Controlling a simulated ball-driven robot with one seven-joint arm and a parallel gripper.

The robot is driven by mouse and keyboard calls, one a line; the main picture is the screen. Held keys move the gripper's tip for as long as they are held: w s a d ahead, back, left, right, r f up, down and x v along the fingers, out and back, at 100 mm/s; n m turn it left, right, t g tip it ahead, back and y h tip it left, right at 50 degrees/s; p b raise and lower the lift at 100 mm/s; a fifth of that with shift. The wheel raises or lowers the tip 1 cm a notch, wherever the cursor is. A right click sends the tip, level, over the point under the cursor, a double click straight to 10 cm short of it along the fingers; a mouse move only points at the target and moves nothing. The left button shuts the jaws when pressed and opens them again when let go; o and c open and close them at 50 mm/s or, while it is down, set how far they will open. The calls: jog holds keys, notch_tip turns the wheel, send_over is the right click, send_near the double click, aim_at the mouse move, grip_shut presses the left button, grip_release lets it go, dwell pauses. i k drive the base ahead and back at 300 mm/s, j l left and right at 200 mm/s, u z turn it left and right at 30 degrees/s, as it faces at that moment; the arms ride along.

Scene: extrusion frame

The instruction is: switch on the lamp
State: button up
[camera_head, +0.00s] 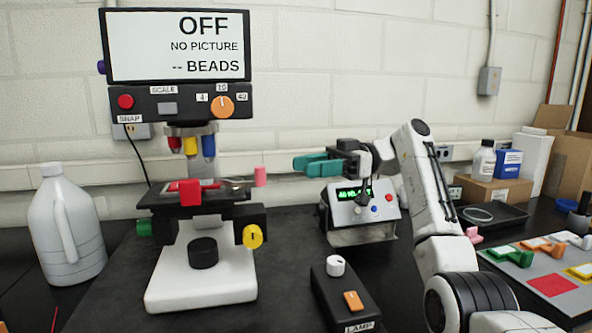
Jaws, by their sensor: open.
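The lamp box (330,295) is a black box low in the middle, labelled LAMP at its front. It bears a white knob (335,266) and an orange switch (353,301). The switch's on or off position cannot be told. The microscope (200,272) stands left of the box on a white base. Its screen (150,48) reads "OFF", "NO PICTURE" and "-- BEADS". My gripper (304,163) has teal fingers pointing left, open and holding nothing that I can see. It appears above the lamp box in the picture, apart from it, and right of the microscope stage.
A device with a green display (350,231) stands behind the lamp box. A white jug (65,225) is at the far left. A grey board (510,281) with coloured pieces lies at the right. Boxes and a bottle (483,160) stand behind it. The dark table is clear between microscope and lamp box.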

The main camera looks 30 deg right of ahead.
aim_at(353, 301)
jog(key=k, duration=1)
